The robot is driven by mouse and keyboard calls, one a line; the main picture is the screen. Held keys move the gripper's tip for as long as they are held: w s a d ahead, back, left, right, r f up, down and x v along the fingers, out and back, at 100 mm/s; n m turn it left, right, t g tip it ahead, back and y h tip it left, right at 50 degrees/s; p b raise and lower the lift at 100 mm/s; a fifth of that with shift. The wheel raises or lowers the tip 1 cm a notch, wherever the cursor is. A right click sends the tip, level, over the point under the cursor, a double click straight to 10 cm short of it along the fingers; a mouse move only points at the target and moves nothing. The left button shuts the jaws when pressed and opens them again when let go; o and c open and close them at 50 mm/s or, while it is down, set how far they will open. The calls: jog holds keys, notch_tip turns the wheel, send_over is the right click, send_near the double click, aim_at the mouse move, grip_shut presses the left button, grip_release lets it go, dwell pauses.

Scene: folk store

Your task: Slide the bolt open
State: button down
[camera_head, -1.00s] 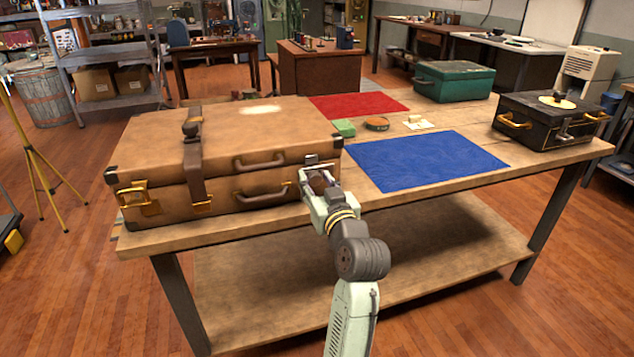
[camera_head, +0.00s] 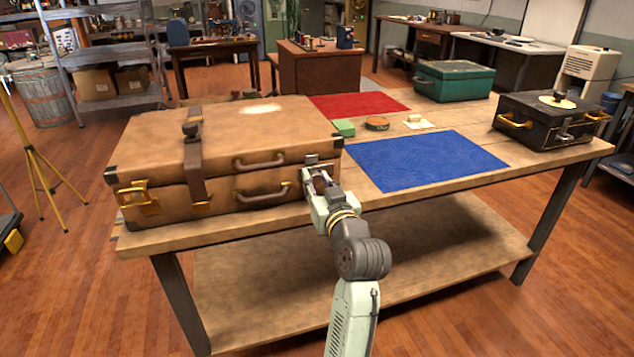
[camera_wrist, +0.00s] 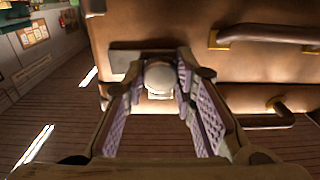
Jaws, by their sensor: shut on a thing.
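A large tan leather suitcase (camera_head: 235,140) lies closed on the wooden workbench, and its front also fills the upper part of the wrist view (camera_wrist: 190,35). My gripper (camera_head: 312,172) is at the front face near the suitcase's right corner. In the wrist view my gripper (camera_wrist: 160,78) has its two purple-padded fingers on either side of a pale round knob (camera_wrist: 160,76), shut on it. The knob sits in front of a dark plate (camera_wrist: 125,58) on the suitcase. My fingers hide part of the plate and whatever the knob joins to.
Two handles (camera_head: 260,160) and a brass latch (camera_head: 140,200) are on the suitcase front, left of my gripper. A blue mat (camera_head: 425,160) lies to the right. A black case (camera_head: 550,120) and a green case (camera_head: 455,82) stand farther right and back.

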aim_at(326, 169)
jog(key=shift+w+d, duration=0.3)
jog(key=shift+d, duration=0.55)
jog(key=shift+w+d, duration=0.25)
jog(key=shift+d, duration=0.55)
jog(key=c, duration=1.3)
grip_release()
jog(key=shift+d, duration=0.1)
jog(key=shift+s, duration=0.1)
jog(key=v, duration=1.2)
